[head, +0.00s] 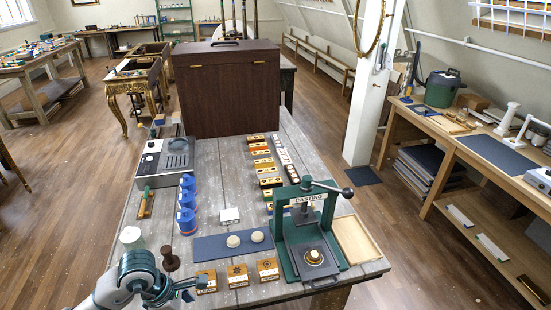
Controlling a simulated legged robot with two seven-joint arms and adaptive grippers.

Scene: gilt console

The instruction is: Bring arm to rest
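My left arm comes in at the bottom left, and its dark teal gripper (179,288) is over the near left corner of the grey plank table (215,160). The fingers are small and seen edge-on, so I cannot tell whether they are open or shut. They are close to the leftmost small wooden block (206,281); whether they touch it is unclear. I see nothing clearly held. My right gripper is not in view.
A green press marked CASTING (307,232) stands at the near right, beside a wooden tray (356,239). A blue mat (209,248) holds two pale discs. Blue cups (186,220), a dark knob-like piece (171,259) and a large brown case (228,88) also stand on the table.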

